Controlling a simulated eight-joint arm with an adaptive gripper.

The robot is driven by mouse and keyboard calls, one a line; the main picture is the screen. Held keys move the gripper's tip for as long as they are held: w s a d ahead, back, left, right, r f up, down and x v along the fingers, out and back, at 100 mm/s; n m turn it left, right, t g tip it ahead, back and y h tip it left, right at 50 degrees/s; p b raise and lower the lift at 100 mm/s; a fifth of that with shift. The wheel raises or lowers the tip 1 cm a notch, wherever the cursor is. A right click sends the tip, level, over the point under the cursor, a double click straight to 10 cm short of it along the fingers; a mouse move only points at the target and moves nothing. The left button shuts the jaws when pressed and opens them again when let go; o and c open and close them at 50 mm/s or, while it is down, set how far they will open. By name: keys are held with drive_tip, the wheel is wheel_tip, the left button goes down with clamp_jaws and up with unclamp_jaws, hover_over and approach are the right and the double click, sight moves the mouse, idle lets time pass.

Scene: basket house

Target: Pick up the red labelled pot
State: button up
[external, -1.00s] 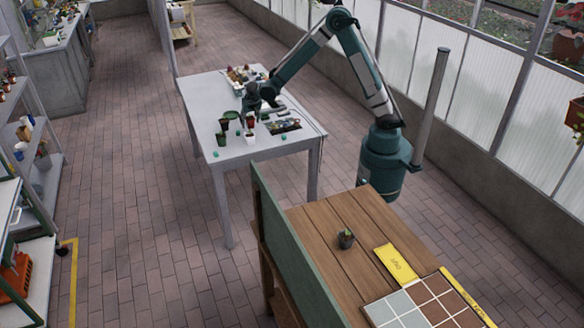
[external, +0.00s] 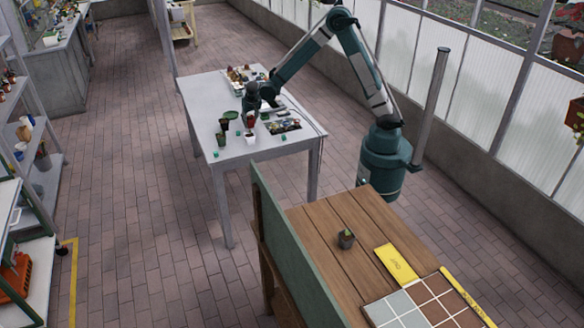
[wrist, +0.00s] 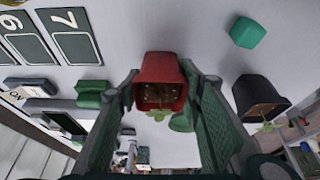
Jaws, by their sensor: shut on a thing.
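The red pot (wrist: 158,72) is between my gripper's two fingers (wrist: 160,100) in the wrist view, with a small green plant and soil showing at its mouth. The fingers are shut on its sides. No label can be read on it. In the external view my gripper (external: 252,103) is over the grey table, and the red pot (external: 250,121) shows small below it. I cannot tell whether the pot is clear of the table.
A white pot (external: 251,138) and dark pots (external: 223,125) stand close by on the grey table (external: 205,100). A dark pot with a plant (wrist: 262,97) and a green block (wrist: 247,32) are right of the fingers.

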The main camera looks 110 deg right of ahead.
sight(249, 118)
wheel_tip(249, 118, up, 10)
drive_tip(key=shift+f+p, duration=0.1)
drive_tip(key=shift+p, duration=0.9)
drive_tip(key=shift+w+d, duration=0.1)
drive_tip(key=shift+d, duration=0.05)
